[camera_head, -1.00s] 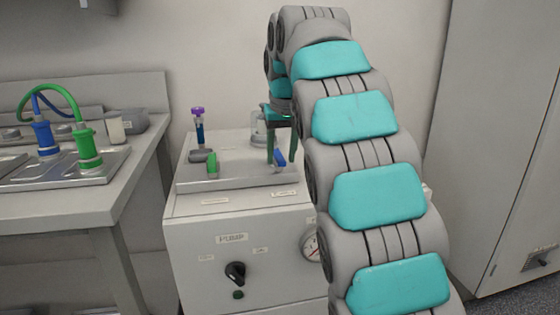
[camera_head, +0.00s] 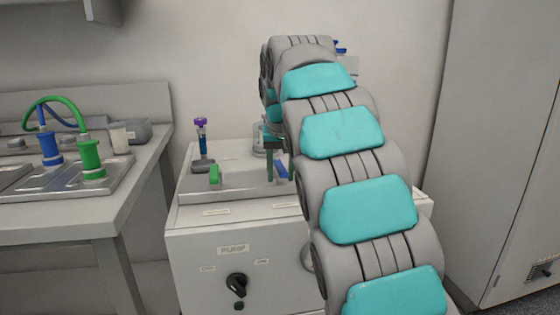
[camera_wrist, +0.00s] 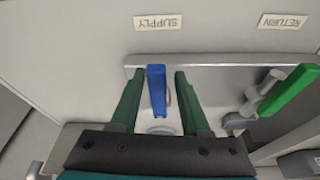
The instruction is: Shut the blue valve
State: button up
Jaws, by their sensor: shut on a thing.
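The blue valve's handle (camera_wrist: 157,88) stands between the two green fingers of my gripper (camera_wrist: 158,82) in the wrist view, below the SUPPLY label. My gripper is shut on this handle. In the head view my gripper (camera_head: 279,165) is over the right part of the metal plate on the pump box, and the blue handle (camera_head: 281,171) shows only in part behind a finger. The valve's body is mostly hidden by my gripper.
The pump box (camera_head: 195,245) has a black knob (camera_head: 237,284). A bench with blue and green hose connectors stands at left, a tall cabinet (camera_head: 500,130) at right.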

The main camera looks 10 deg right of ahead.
jog(key=shift+w+a+m, duration=0.1)
jog(key=shift+a+m, duration=0.2)
jog(key=shift+a, duration=0.1)
jog(key=shift+o, duration=1.3)
jog(key=shift+w+a+m+h, duration=0.15)
jog(key=shift+a+m+h, duration=0.3)
jog(key=shift+m, duration=0.35)
jog(key=shift+a+m, duration=0.6)
jog(key=shift+m, duration=0.2)
jog(key=shift+c, duration=1.3)
jog(key=shift+w+a+m+h, duration=0.1)
jog(key=shift+a+m+h, duration=0.15)
jog(key=shift+m, duration=0.25)
jog(key=shift+d, duration=0.1)
jog(key=o, duration=0.4)
jog(key=shift+g, duration=0.3)
